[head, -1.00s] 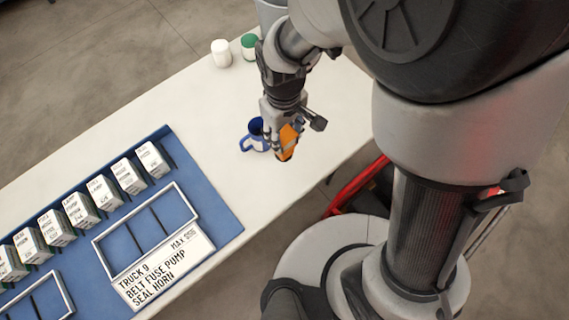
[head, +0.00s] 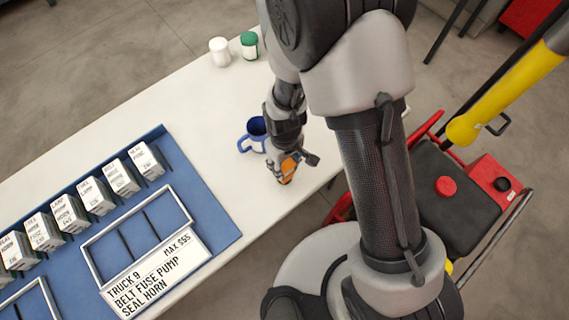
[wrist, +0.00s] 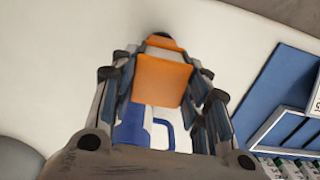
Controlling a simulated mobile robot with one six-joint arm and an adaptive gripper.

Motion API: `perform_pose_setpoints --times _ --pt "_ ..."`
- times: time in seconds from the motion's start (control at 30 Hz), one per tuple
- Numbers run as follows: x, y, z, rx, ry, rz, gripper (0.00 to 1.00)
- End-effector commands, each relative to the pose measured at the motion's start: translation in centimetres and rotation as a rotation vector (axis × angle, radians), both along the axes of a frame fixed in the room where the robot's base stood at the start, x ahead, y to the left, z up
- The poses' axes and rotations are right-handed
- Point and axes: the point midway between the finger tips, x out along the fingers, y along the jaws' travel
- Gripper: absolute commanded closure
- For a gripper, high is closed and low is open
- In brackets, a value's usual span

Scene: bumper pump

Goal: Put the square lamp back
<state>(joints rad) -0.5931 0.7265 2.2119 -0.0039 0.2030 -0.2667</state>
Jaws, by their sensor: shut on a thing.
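An orange square-faced lamp (head: 288,167) is in my gripper (head: 286,170), over the front part of the white table. In the wrist view the orange lamp (wrist: 162,80) sits between the two fingers of my gripper (wrist: 163,85), with a grey-white part and a dark tip beyond its orange face. My gripper is shut on it. I cannot tell whether the lamp touches the tabletop. A blue mug (head: 254,131) stands just behind and left of my gripper. A blue and white thing, likely the mug (wrist: 135,125), shows beyond the fingers in the wrist view.
A blue board (head: 218,226) with a row of labelled boxes (head: 99,195), empty frames and a "TRUCK 9" sign (head: 155,272) covers the left of the white table (head: 175,105). White and green-lidded jars (head: 219,51) stand at the back. A red machine (head: 490,180) is on the floor at right.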

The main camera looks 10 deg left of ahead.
Motion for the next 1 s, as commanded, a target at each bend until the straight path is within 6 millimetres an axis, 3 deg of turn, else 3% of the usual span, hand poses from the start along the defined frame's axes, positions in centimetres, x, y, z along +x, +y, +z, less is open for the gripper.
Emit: perform_pose_setpoints --times 0.1,0.47,0.5,0.77,1.0 --pt "0.03 0.02 -1.24 0.001 -0.001 0.000 1.00" --pt "0.03 0.02 -1.59 0.001 -0.001 0.000 1.00" --pt "0.01 0.01 -1.48 0.000 0.000 0.000 0.55" --pt "0.00 0.00 -1.43 0.000 0.000 0.000 0.37" --pt "0.00 0.00 -1.42 0.000 0.000 0.000 0.37"
